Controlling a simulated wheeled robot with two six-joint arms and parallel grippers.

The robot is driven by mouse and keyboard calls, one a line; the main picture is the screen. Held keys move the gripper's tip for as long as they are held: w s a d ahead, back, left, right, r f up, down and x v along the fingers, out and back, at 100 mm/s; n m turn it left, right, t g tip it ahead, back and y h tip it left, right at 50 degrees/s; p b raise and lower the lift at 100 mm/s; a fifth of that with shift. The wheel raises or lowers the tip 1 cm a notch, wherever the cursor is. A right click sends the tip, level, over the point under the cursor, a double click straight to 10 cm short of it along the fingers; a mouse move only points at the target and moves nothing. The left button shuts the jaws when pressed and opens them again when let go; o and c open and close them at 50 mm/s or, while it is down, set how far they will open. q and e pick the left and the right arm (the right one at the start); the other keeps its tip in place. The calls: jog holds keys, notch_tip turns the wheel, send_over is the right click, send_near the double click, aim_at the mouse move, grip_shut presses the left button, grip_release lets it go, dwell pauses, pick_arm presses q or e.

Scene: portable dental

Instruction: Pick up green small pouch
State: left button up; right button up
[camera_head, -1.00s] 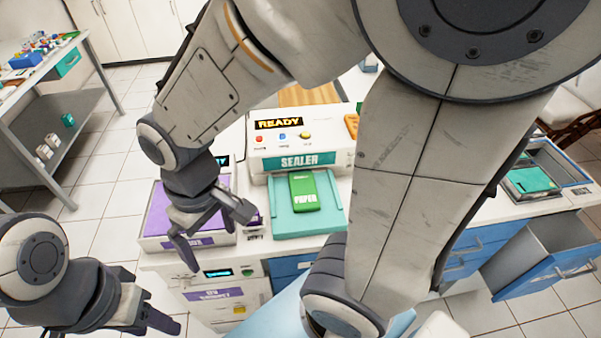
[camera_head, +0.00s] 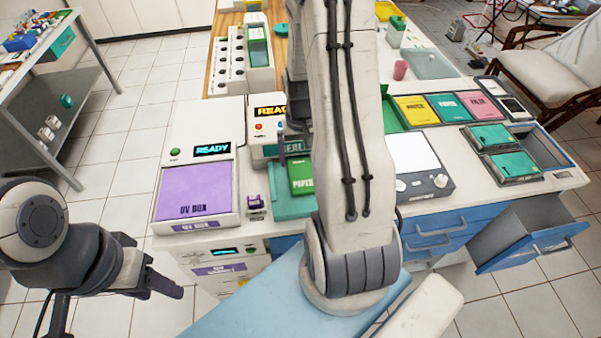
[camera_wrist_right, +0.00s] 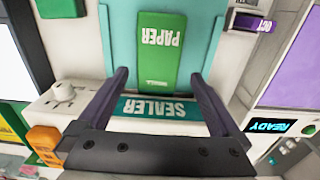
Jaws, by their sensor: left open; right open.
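A flat green pouch marked PAPER (camera_head: 301,176) lies on the teal tray (camera_head: 290,205) in front of the sealer (camera_head: 262,150). Its smaller print is too small to read for sure. The pouch also shows whole in the right wrist view (camera_wrist_right: 160,52). My right gripper (camera_wrist_right: 165,75) is open and empty, its fingers appearing on either side of the pouch's lower end in that view, apparently above it. In the head view the right gripper (camera_head: 294,140) is partly hidden by my arm. My left gripper (camera_head: 160,282) is open and empty, low at the left, away from the counter.
A purple-lidded UV box (camera_head: 195,192) stands left of the sealer. A white-topped device (camera_head: 415,165) with a knob is at the right. Yellow, teal and pink packs (camera_head: 447,107) lie behind it. A drawer (camera_head: 530,235) stands open at the front right.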

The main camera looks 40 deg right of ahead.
aim_at(301, 172)
notch_tip(301, 172, down, 4)
jog(key=shift+s+d+f+p, duration=0.1)
jog(key=shift+f+p, duration=0.15)
jog(key=shift+p, duration=0.5)
jog(key=shift+f, duration=0.55)
jog(key=c, duration=1.1)
jog(key=shift+c, duration=0.2)
jog(key=shift+r, duration=0.3)
